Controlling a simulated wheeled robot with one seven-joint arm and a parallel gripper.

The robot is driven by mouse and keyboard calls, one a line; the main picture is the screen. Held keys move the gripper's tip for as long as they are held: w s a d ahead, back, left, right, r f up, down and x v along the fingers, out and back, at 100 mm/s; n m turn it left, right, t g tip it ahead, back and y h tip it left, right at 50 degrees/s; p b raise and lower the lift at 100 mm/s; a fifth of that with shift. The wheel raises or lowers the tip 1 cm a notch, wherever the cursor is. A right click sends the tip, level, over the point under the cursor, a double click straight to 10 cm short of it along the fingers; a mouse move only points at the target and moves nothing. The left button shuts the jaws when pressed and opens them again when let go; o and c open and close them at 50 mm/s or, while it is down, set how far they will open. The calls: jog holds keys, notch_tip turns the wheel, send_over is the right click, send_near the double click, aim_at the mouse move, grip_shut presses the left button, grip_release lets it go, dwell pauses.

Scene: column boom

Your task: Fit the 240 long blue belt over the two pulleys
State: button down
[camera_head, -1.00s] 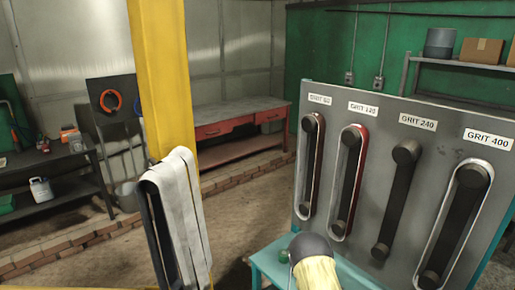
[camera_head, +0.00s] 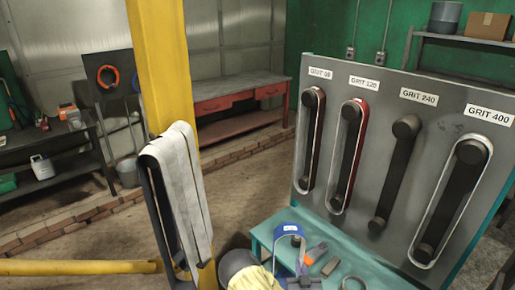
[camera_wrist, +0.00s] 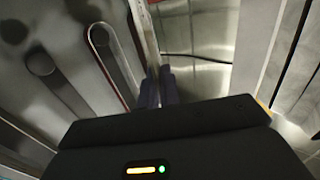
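The GRIT 240 station on the grey panel has two dark pulleys, an upper one (camera_head: 407,126) and a lower one (camera_head: 377,224), joined by a dark bar, with no belt around them. Long pale grey belts (camera_head: 185,185) hang on the yellow post at left. I cannot tell which is the blue 240 belt. A blue and white item (camera_head: 288,230) lies on the teal bench; I cannot tell if it is a belt. My gripper (camera_wrist: 159,86) shows in the wrist view as two dark fingers close together, with no belt visible in them. Whether they are shut is unclear.
The panel (camera_head: 345,75) also bears belted GRIT 60, 120 and 400 stations. The teal bench (camera_head: 345,255) holds small tools. The yellow post (camera_head: 160,70) and a low yellow rail (camera_head: 80,267) stand at left. Open floor lies behind the post.

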jog(key=shift+s, duration=0.1)
jog(key=s+f, duration=0.3)
jog(key=s, duration=0.5)
jog(key=shift+s, duration=0.25)
jog(key=shift+d+f, duration=0.1)
jog(key=shift+f, duration=0.05)
